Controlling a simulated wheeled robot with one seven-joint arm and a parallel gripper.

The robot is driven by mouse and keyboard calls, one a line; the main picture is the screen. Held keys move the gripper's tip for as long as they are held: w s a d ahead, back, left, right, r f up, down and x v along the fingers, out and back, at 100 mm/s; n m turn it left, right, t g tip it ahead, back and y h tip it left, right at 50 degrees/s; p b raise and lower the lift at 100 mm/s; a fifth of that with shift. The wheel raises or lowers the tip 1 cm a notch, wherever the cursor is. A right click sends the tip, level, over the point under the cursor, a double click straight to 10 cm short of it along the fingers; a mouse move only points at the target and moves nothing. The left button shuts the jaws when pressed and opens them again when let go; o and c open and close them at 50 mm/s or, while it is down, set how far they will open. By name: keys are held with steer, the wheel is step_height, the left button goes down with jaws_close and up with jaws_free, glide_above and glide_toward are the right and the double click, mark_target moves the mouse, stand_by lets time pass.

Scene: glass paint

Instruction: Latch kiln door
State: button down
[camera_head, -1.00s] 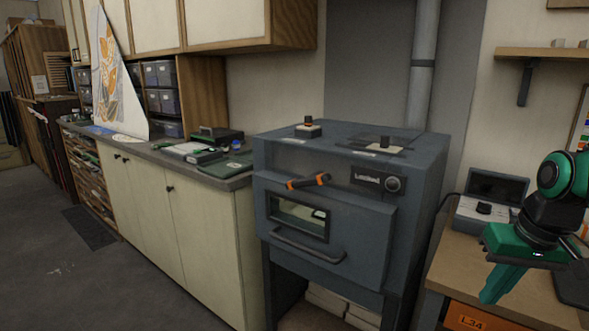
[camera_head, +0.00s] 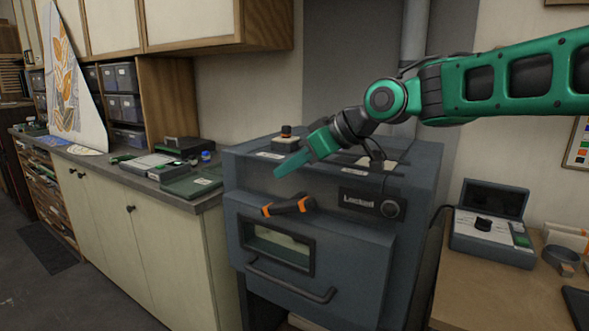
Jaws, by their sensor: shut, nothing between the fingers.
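The grey kiln (camera_head: 330,215) stands in the middle of the view. Its front door (camera_head: 350,250) looks closed, with a small window (camera_head: 278,246) and a bar handle (camera_head: 290,284). An orange and black latch handle (camera_head: 289,206) lies across the top edge of the door, tilted slightly up to the right. A plate reading "Locked" (camera_head: 358,202) with a round knob (camera_head: 390,209) is to its right. My green gripper (camera_head: 280,172) is shut and empty. It shows above the latch handle, in front of the kiln's top, apart from the handle in the picture.
A counter (camera_head: 205,200) with boxes and a green mat (camera_head: 192,186) is left of the kiln. A wooden table (camera_head: 480,285) with a control box (camera_head: 493,228) is at the right. My arm crosses over the kiln's top from the right.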

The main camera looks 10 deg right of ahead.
glide_above(276, 205)
steer(key=w+a, duration=0.1)
step_height(276, 205, down, 4)
steer(key=shift+w+a+f, duration=0.1)
steer(key=shift+w, duration=0.05)
steer(key=shift+s+d+f, duration=0.2)
steer(key=shift+d+f, duration=0.05)
steer(key=shift+f, duration=0.25)
steer(key=shift+s+d+f, duration=0.2)
steer(key=shift+d+f, duration=0.05)
steer(key=shift+f, duration=0.25)
steer(key=shift+s+d+f, duration=0.1)
steer(key=shift+d+f, duration=0.1)
steer(key=shift+f, duration=0.35)
steer(key=shift+a, duration=0.1)
